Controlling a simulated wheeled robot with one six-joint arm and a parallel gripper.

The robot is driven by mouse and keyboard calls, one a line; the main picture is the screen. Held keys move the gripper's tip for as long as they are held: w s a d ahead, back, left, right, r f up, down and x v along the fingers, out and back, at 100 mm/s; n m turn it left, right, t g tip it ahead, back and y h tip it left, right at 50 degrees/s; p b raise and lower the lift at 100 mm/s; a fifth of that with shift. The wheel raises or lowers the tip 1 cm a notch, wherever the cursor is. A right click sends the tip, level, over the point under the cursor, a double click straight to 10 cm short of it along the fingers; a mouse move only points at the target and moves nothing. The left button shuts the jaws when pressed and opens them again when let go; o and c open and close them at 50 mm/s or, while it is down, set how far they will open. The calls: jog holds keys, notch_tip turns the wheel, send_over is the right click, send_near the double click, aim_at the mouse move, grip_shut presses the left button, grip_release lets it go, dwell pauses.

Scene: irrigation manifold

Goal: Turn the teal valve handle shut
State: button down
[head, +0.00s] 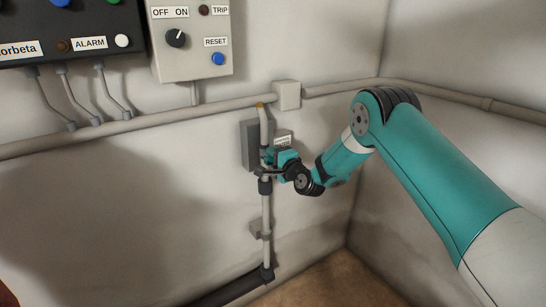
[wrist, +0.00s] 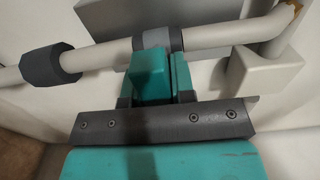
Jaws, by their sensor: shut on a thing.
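The teal valve handle (wrist: 150,74) shows in the wrist view, standing out from the grey valve body (wrist: 155,39) on the pale pipe. My gripper (wrist: 157,88) is shut on the handle, in front of the pipe. In the head view my gripper (head: 271,163) is at the vertical pipe (head: 266,222), just above a dark collar (head: 264,186). There the handle is mostly hidden by my gripper and is too small to tell from its teal parts. The handle's exact angle to the pipe cannot be told.
A grey plate (head: 249,146) and a small label (head: 282,141) are behind the pipe. A switch box (head: 190,65) and a dark alarm panel (head: 30,42) hang above a horizontal conduit (head: 150,116). A junction box (head: 287,95) is above right. A wall corner lies right.

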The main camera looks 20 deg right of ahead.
jog(key=c, duration=1)
grip_release()
jog(key=b+v, duration=1.1)
jog(key=v, duration=0.6)
jog(key=shift+s+d, duration=0.1)
jog(key=shift+s, duration=0.15)
